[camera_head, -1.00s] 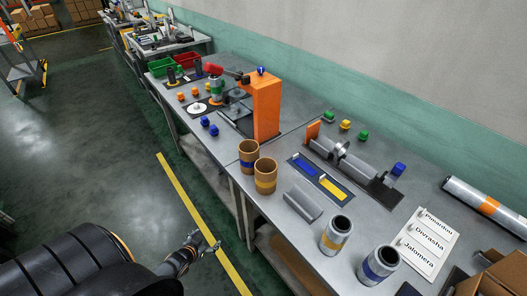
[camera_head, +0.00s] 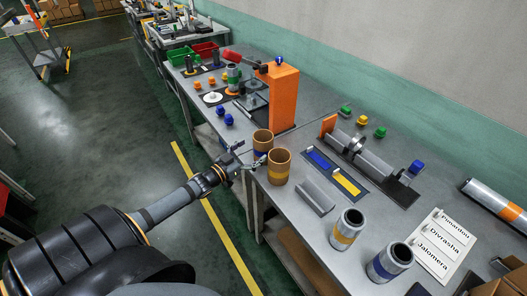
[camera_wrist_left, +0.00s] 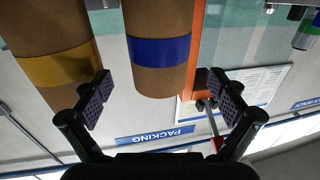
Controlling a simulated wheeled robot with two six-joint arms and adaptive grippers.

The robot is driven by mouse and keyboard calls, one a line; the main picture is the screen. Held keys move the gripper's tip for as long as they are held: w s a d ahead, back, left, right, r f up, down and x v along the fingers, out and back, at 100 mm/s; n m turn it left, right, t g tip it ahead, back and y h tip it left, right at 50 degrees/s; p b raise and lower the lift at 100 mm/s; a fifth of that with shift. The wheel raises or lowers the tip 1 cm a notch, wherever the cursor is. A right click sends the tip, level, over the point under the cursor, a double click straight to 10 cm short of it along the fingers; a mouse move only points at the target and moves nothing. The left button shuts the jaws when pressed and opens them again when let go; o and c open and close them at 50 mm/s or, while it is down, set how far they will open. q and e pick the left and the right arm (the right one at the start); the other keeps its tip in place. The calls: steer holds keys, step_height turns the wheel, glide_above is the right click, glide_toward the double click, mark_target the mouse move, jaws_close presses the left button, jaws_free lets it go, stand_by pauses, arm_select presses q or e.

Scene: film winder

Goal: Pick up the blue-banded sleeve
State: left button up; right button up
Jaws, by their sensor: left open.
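The blue-banded sleeve is a brown open tube (camera_head: 262,140) standing at the table's near edge, its band partly hidden by my gripper. In the left wrist view, which looks upside down, the brown sleeve with its blue band (camera_wrist_left: 158,50) shows between the fingers' directions. A matching yellow-banded sleeve (camera_head: 279,166) stands close beside it; it also shows in the left wrist view (camera_wrist_left: 55,66). My left gripper (camera_head: 248,162) is open at the table edge, in front of the two sleeves. Its fingertips (camera_wrist_left: 159,88) have gaps on both sides of the blue-banded sleeve. My right gripper is not in view.
A grey cylinder with a blue band (camera_head: 390,262) and one with a yellow band (camera_head: 347,229) stand farther right. A grey curved trough (camera_head: 316,196) lies near the sleeves. An orange post (camera_head: 283,98) stands behind them.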

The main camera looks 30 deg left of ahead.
arm_select(q)
steer(key=shift+w+d+f+b, duration=0.1)
steer(key=shift+w+d+b, duration=0.15)
steer(key=shift+w+b, duration=0.85)
steer(key=shift+w+d, duration=0.2)
steer(key=shift+w, duration=0.7)
steer(key=shift+w+d+r, duration=0.1)
steer(key=shift+w+r, duration=0.1)
steer(key=shift+w, duration=0.2)
steer(key=c, duration=1.3)
steer(key=shift+o, duration=0.2)
step_height(320, 180, up, 10)
steer(key=p, duration=0.3)
